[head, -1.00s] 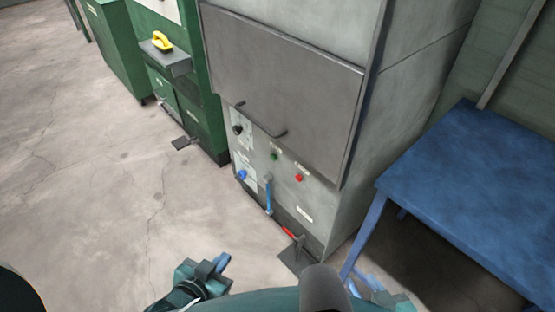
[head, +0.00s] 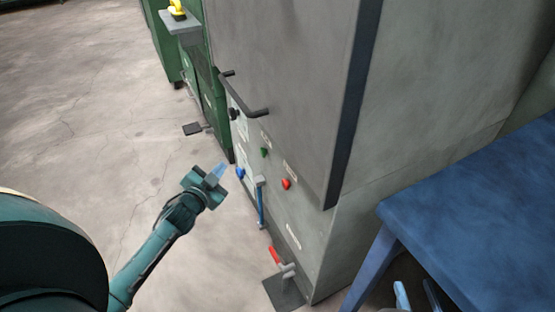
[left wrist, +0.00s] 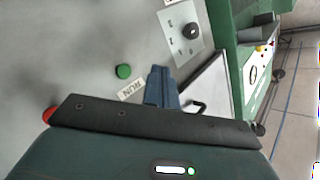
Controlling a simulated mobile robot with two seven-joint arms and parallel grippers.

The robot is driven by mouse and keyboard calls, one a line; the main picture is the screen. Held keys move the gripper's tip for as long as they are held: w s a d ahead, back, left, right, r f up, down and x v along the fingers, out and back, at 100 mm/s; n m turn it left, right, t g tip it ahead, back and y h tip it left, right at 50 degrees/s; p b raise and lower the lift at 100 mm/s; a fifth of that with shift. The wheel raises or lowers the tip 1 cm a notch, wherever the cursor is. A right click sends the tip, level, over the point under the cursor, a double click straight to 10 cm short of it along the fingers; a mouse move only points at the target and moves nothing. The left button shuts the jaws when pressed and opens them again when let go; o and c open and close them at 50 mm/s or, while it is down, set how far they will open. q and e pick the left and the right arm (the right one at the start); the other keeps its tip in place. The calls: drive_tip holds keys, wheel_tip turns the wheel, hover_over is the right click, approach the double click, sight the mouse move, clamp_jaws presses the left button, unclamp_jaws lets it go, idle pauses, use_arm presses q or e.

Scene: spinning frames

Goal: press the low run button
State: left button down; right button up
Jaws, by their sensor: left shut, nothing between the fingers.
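The green run button (head: 264,152) sits low on the grey cabinet's front panel, under the handle. In the left wrist view the green button (left wrist: 123,71) shows beside a label reading RUN (left wrist: 131,90). My left gripper (head: 219,171) is shut and empty, in front of the panel and left of the green button, apart from it. In the left wrist view its closed blue fingers (left wrist: 160,72) appear right of the button. My right gripper (head: 417,294) shows only its fingertips at the bottom edge, spread apart near the blue table.
A red button (head: 286,184), a blue knob (head: 240,173) and a blue-handled lever (head: 261,203) are close by. The blue table (head: 470,205) is at right. Floor at left is clear.

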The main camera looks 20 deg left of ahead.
sight(263, 152)
use_arm(q)
drive_tip(key=shift+w+a, duration=0.1)
drive_tip(key=shift+w, duration=0.2)
use_arm(e)
drive_tip(key=shift+w+d, duration=0.1)
use_arm(q)
drive_tip(key=w+d+b, duration=0.2)
drive_tip(key=w+d, duration=0.3)
drive_tip(key=w, duration=0.1)
drive_tip(key=shift+w+d+b, duration=0.35)
drive_tip(key=shift+d+b, duration=0.05)
use_arm(e)
drive_tip(key=shift+a+r+n+t+y, duration=0.1)
drive_tip(key=shift+a+n+t+y, duration=0.4)
drive_tip(key=shift+n+t+y, duration=0.3)
idle(1.2)
use_arm(q)
drive_tip(key=shift+w+d, duration=0.25)
drive_tip(key=shift+w, duration=0.05)
